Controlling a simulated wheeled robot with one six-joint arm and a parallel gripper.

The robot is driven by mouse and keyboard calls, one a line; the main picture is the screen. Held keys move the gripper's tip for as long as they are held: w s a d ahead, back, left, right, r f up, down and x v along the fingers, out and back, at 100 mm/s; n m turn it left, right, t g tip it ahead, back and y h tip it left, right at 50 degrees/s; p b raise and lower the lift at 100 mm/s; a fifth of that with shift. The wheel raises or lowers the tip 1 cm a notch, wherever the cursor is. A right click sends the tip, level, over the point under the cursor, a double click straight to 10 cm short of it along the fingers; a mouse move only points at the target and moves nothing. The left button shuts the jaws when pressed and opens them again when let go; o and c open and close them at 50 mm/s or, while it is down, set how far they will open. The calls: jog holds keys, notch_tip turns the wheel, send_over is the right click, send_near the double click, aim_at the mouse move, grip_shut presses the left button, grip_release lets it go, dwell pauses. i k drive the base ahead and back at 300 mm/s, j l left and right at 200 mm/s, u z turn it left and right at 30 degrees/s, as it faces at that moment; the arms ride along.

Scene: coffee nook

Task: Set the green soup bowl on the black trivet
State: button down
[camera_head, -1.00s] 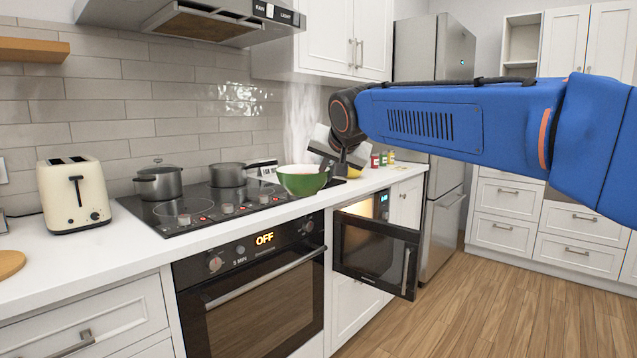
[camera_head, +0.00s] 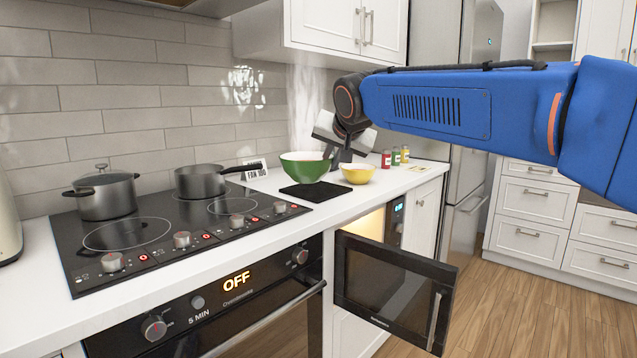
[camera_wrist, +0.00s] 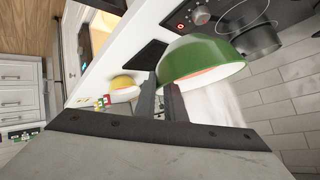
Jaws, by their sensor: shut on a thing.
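The green soup bowl (camera_head: 304,170), white-rimmed with reddish contents, is upright, and it also shows in the wrist view (camera_wrist: 200,57). My gripper (camera_head: 334,163) is shut on the bowl's right side; its fingers (camera_wrist: 168,100) reach the rim in the wrist view. The black trivet (camera_head: 312,193) is a flat square on the white counter, right of the cooktop. The bowl overlaps the trivet's back edge in the head view and seems a little above it; the exact gap is unclear. The trivet (camera_wrist: 151,54) shows beside the bowl in the wrist view.
A yellow bowl (camera_head: 357,174) stands close right of my gripper, with several small jars (camera_head: 396,157) beyond. The cooktop (camera_head: 150,235) holds two grey pots. A small sign (camera_head: 254,169) stands behind. The microwave door (camera_head: 392,285) hangs open below the counter.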

aim_at(316, 188)
jog(key=i, duration=0.9)
